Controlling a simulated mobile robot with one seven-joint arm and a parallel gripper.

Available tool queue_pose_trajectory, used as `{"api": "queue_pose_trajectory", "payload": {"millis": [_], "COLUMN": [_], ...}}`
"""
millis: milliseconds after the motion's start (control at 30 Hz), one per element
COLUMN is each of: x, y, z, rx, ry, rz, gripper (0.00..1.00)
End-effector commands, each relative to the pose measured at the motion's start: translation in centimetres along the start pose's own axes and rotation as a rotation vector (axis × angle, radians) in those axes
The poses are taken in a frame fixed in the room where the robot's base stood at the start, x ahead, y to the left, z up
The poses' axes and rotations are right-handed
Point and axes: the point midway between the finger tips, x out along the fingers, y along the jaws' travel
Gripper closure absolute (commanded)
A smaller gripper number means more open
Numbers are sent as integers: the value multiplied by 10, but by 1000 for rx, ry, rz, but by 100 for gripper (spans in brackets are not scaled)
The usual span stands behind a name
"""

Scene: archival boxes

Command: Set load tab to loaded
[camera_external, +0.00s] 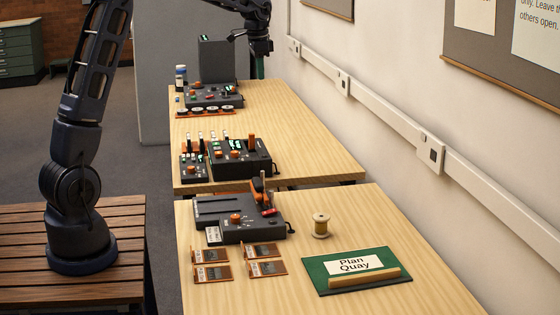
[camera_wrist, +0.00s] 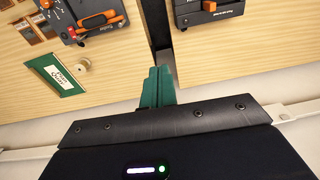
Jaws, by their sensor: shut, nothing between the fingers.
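My gripper (camera_external: 260,68) is at the far end of the tables in the external view, near the wall. Its green fingers (camera_wrist: 157,72) are together and empty in the wrist view, apart from every device. A dark device with an orange lever (camera_external: 260,188) stands on the near table; it also shows in the wrist view (camera_wrist: 85,14). A middle dark device (camera_external: 243,158) has an upright orange-brown tab (camera_external: 251,140); a dark device (camera_wrist: 205,12) with an orange part shows at the wrist view's top. I cannot tell which part is the load tab.
A far control box (camera_external: 212,97) stands before a tall dark panel (camera_external: 216,60). A spool (camera_external: 320,225), a green board (camera_external: 357,271) and several orange-brown cards (camera_external: 211,273) lie on the near table. A narrow gap separates the tables. The wall runs along the right.

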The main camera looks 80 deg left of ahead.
Motion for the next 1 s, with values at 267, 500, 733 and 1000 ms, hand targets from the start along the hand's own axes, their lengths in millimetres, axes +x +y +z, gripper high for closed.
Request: {"api": "queue_pose_trajectory", "payload": {"millis": [267,500,733,1000], "x": [51,88,104,104], "y": [-84,-138,-160,-161], "z": [-1,7,11,12], "rx": [-2,2,5,6], "ry": [-40,-63,-72,-72], "rz": [19,34,41,41], "gripper": [100,100,100,100]}}
